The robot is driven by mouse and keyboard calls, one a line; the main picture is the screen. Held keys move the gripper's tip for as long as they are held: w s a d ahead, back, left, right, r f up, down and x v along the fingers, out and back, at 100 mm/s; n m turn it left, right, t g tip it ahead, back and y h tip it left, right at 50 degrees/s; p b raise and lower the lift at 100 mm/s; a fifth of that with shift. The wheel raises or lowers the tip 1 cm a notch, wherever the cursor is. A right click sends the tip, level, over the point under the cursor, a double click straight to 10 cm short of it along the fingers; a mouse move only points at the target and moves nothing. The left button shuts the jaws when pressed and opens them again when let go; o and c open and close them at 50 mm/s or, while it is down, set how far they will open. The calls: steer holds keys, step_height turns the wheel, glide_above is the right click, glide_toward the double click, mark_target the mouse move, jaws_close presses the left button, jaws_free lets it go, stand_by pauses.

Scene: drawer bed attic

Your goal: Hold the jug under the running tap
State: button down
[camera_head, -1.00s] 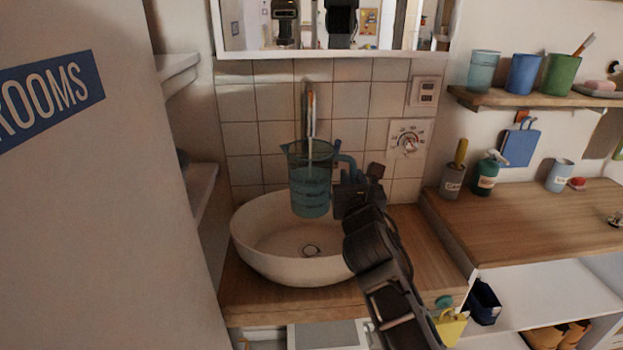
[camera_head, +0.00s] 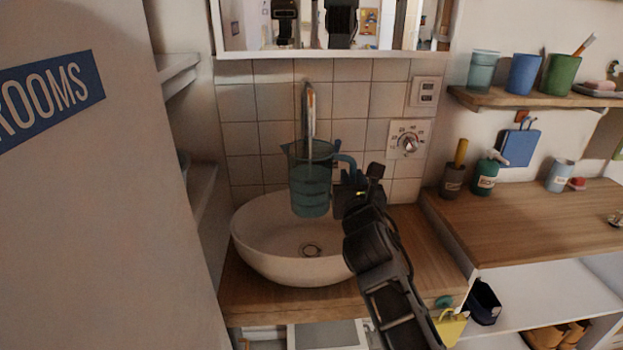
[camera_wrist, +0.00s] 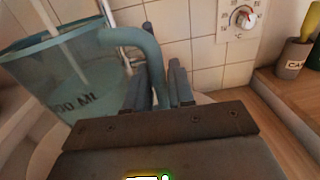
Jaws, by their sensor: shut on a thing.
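The translucent teal jug (camera_head: 311,180) is upright above the white basin (camera_head: 262,254), under the tap (camera_head: 308,100). A pale stream runs from the tap down into the jug's open top. The jug holds water, with its surface visible in the wrist view (camera_wrist: 85,80). My gripper (camera_head: 347,188) is to the right of the jug, shut on its handle; the fingers also show in the wrist view (camera_wrist: 160,90). The hold on the handle is partly hidden by my gripper's own body.
A dial (camera_head: 408,141) and a socket plate (camera_head: 425,92) are on the tiled wall at right. A wooden counter (camera_head: 540,215) with bottles and a shelf with cups (camera_head: 522,74) stand further right. A tall white panel (camera_head: 90,200) fills the left side.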

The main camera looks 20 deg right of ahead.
steer(key=p+v, duration=0.2)
steer(key=v, duration=0.5)
steer(key=shift+s+p, duration=0.35)
steer(key=shift+s, duration=0.1)
steer(key=shift+d, duration=0.15)
steer(key=shift+s, duration=0.1)
steer(key=p+v, duration=0.2)
steer(key=v, duration=0.7)
steer(key=shift+s+d+r, duration=0.2)
steer(key=shift+d+r, duration=0.05)
steer(key=shift+r, duration=0.2)
